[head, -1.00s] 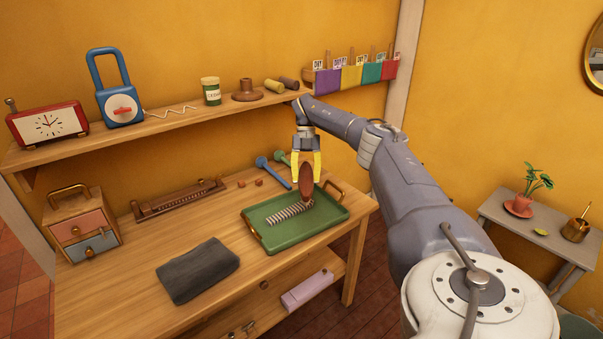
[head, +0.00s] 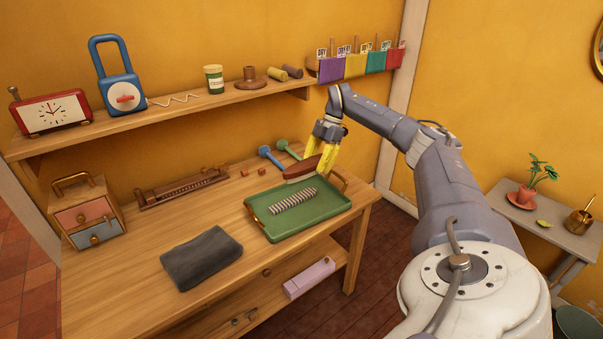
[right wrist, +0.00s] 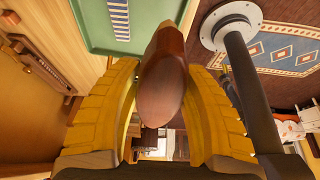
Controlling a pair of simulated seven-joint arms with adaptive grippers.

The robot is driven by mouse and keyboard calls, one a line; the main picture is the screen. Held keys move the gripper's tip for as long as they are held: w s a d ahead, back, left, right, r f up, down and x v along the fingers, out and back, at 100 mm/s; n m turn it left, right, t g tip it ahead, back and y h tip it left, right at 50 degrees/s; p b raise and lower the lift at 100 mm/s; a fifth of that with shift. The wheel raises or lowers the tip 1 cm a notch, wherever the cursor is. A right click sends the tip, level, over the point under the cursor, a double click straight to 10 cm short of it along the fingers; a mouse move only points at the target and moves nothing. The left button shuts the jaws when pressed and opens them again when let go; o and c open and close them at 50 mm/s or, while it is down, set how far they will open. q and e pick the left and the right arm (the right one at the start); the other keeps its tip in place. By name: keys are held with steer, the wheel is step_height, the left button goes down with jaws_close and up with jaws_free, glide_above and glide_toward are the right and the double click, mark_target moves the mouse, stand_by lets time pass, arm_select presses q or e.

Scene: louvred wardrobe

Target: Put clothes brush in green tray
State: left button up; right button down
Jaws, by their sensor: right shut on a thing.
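The clothes brush (head: 302,168) has a brown wooden back and is held by my right gripper (head: 320,160), whose yellow fingers are shut on it. In the right wrist view the brush (right wrist: 163,75) sits between both yellow fingers. The brush is over the back part of the green tray (head: 318,223); I cannot tell whether it touches the tray. The tray lies on the wooden table, and part of it shows in the right wrist view (right wrist: 97,28). A grey-striped coil-like item (head: 293,201) lies in the tray. My left gripper is out of view.
A dark folded cloth (head: 201,257) lies left of the tray. Blue and green pegs (head: 268,156) lie behind it. A small drawer box (head: 88,215) stands at the left. The shelf (head: 180,114) overhangs the table's back. Bare table lies left of the tray.

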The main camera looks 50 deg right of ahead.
mark_target(313, 214)
step_height(313, 214, down, 20)
steer(key=shift+r, duration=0.1)
stand_by(0.7)
steer(key=c, duration=1)
jaws_free()
steer(key=shift+f, duration=0.2)
steer(key=shift+c, duration=0.2)
steer(key=v, duration=1.2)
steer(key=shift+r, duration=0.25)
